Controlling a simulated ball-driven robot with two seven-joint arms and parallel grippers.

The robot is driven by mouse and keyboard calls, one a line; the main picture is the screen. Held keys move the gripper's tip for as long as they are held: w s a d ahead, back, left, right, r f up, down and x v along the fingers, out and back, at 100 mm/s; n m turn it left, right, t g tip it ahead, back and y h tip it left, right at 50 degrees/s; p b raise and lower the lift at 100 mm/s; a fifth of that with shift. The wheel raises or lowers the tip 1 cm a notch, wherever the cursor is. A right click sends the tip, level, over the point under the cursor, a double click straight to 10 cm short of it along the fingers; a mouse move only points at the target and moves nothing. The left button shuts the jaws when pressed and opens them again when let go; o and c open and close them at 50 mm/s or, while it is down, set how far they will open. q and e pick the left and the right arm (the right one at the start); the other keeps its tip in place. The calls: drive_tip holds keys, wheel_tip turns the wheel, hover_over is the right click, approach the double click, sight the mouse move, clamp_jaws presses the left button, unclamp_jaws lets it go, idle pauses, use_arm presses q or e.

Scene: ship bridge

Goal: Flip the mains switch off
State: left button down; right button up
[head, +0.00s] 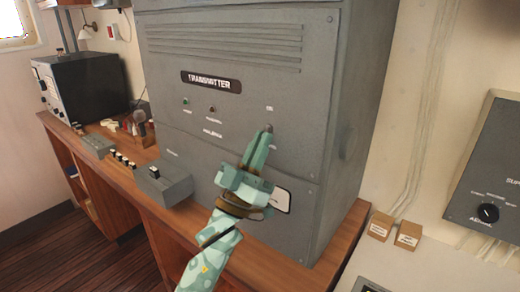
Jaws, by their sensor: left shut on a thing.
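A tall grey transmitter cabinet (235,100) stands on a wooden desk. My left gripper (266,134) reaches up from below to its front panel. Its fingers are shut on a small switch (269,126), taken as the mains switch, which is mostly hidden by the fingertips. A small white label sits just above it, too small to read for certain. The switch's position cannot be told. My right gripper is not in view.
A small grey box (163,184) with a knob sits on the desk (128,180) at the cabinet's left. Farther left are a microphone (139,120) and a dark radio set (82,82). A grey wall unit (495,165) hangs at right. Two small tan boxes lie below it.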

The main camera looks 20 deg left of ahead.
use_arm(q)
drive_tip(key=c, duration=1.6)
unclamp_jaws()
drive_tip(key=shift+o, duration=0.2)
drive_tip(key=b+v, duration=0.2)
drive_tip(key=v, duration=1.4)
drive_tip(key=shift+s, duration=0.15)
drive_tip(key=shift+a+f, duration=0.1)
